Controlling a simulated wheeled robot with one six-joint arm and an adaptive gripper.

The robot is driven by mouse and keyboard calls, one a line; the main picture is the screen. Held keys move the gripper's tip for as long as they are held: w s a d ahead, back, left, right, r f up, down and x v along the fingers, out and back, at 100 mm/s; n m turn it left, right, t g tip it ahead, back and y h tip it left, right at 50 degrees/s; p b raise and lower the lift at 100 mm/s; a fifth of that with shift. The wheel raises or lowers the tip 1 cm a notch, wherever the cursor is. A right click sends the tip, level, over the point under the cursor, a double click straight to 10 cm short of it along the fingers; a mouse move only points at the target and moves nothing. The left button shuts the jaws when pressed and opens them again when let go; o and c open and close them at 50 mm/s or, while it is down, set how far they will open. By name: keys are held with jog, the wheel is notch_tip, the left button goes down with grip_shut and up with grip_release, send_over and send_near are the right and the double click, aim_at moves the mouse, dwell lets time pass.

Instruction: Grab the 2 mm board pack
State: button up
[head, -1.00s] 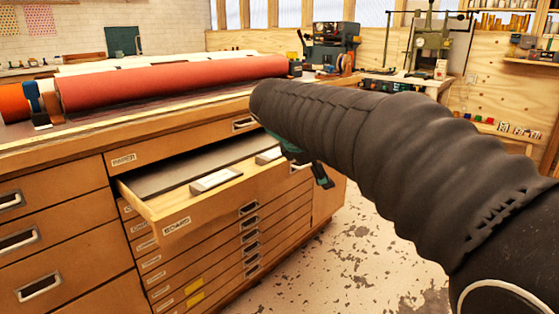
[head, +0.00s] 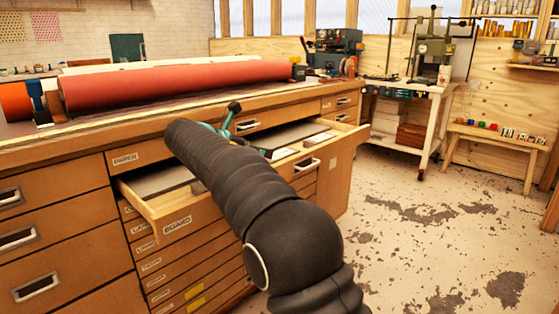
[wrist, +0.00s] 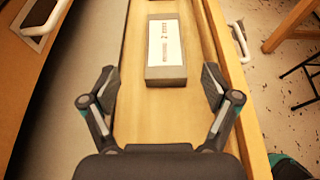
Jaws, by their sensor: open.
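In the wrist view, a grey pack (wrist: 166,72) with a white label lies in the open drawer (wrist: 150,120). The label carries a dark mark that looks like a 2; its small print is unreadable. My gripper (wrist: 160,86) is open and empty, its fingers spread wider than the pack, around its near end, with no visible contact. In the head view, my arm hides most of the gripper (head: 228,122) over the drawer marked BOARD (head: 178,226). A white-topped pack (head: 284,153) shows right of the arm; I cannot tell whether it is the same one.
Grey sheets (head: 298,134) lie along the drawer's back. The wooden drawer front (wrist: 226,75) runs close to the right finger. The cabinet top carries a long red roll (head: 180,84).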

aim_at(276, 155)
jog(key=x, duration=0.3)
jog(key=shift+w+d+f, duration=0.1)
jog(key=shift+w+d, duration=0.1)
jog(key=x, duration=0.3)
jog(key=b+x, duration=0.1)
jog(key=shift+s+d+f, duration=0.15)
jog(key=shift+d+f, duration=0.15)
jog(key=shift+f, duration=0.15)
jog(key=shift+w+d+f, duration=0.15)
jog(key=shift+w+d, duration=0.05)
jog(key=shift+w, duration=0.15)
jog(key=shift+c, duration=0.2)
jog(key=c, duration=1.3)
